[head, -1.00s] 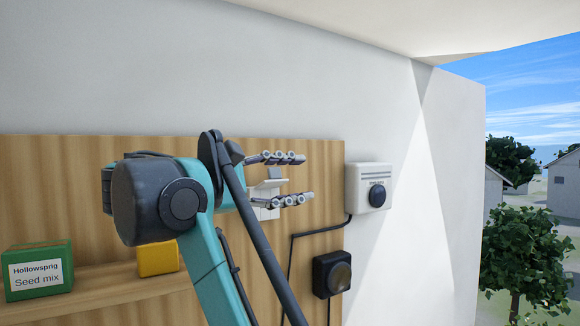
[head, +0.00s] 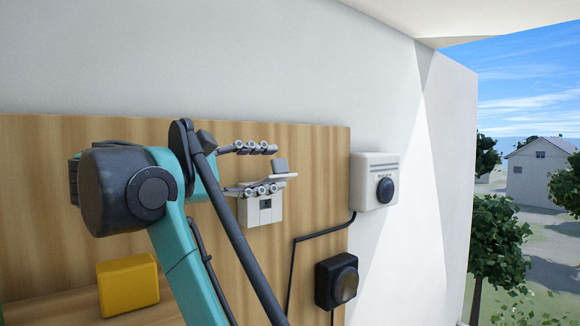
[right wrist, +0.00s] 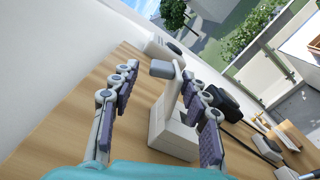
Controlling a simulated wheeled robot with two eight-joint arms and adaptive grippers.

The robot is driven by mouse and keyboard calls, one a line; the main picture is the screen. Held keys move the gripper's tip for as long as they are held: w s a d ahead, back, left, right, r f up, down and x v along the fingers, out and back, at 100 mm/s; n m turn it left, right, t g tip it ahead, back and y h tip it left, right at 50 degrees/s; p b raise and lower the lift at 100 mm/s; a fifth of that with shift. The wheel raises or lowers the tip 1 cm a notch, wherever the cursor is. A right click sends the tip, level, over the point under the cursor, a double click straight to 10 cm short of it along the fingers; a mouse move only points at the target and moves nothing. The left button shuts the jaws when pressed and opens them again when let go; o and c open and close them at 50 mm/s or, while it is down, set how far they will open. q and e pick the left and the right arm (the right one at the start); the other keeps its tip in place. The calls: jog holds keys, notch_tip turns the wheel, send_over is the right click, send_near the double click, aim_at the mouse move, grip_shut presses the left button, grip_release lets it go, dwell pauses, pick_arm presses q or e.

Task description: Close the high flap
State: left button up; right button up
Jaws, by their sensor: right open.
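A small white box (head: 262,208) is fixed on the wooden panel. Its white flap (head: 281,179) stands out from the top, roughly level, with a grey tab (head: 280,165) rising at its outer end. My right gripper (head: 272,168) is open in front of the box, one finger above the flap and the other low beside it. In the right wrist view the box (right wrist: 172,132), flap (right wrist: 179,88) and grey tab (right wrist: 162,69) show between the spread fingers of my right gripper (right wrist: 160,74). I cannot tell whether a finger touches the flap. My left gripper is out of view.
A white wall unit with a dark knob (head: 375,181) is right of the panel. A black round-faced device (head: 336,280) with a cable is below it. A yellow box (head: 128,285) stands on the shelf at lower left. The wall above is bare.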

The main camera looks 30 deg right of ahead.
aim_at(286, 167)
jog(key=d, duration=0.6)
jog(key=shift+d, duration=0.35)
grip_shut()
